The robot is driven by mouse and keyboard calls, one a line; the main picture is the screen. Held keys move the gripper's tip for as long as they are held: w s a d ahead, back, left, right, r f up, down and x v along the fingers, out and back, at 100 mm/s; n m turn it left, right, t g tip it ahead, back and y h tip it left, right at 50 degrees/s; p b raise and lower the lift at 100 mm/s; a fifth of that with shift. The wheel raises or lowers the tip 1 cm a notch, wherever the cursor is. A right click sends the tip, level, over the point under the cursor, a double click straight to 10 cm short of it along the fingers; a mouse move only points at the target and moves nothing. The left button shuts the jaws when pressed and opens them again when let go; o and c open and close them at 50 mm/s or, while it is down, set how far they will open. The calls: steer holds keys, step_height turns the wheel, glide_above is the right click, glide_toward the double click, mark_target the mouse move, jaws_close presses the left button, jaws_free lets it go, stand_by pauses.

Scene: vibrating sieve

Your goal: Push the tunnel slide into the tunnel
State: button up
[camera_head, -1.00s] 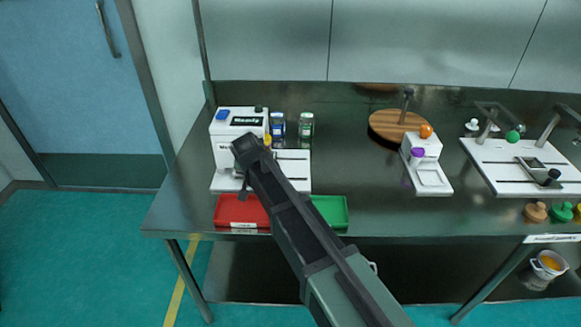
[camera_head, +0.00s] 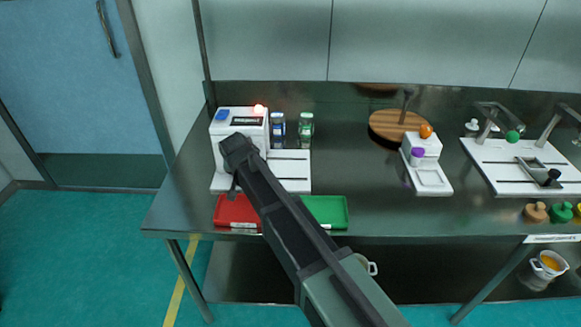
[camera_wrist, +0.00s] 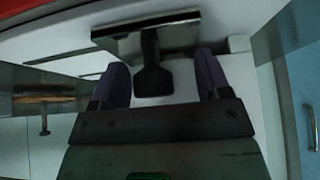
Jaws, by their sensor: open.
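The tunnel is likely the white machine (camera_head: 222,152) at the left of the table, with a dark display, a blue block and a glowing red light on top. In the wrist view a grey metal plate with a black handle, likely the tunnel slide (camera_wrist: 183,32), lies just beyond my gripper (camera_wrist: 160,82). The black handle (camera_wrist: 152,72) stands between my two open fingers, with gaps visible on both sides. In the head view my gripper (camera_head: 234,185) is in front of the machine, and my arm hides the slide there.
A red tray (camera_head: 228,212) and a green tray (camera_head: 328,210) lie at the table's front edge. A blue-labelled jar (camera_head: 277,128) and a green-labelled jar (camera_head: 306,127) stand behind the white base. A small white device (camera_head: 432,178) is farther right, beyond bare table.

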steer(key=o, duration=0.5)
steer(key=p+v, duration=0.7)
steer(key=v, duration=0.2)
steer(key=shift+p, duration=0.3)
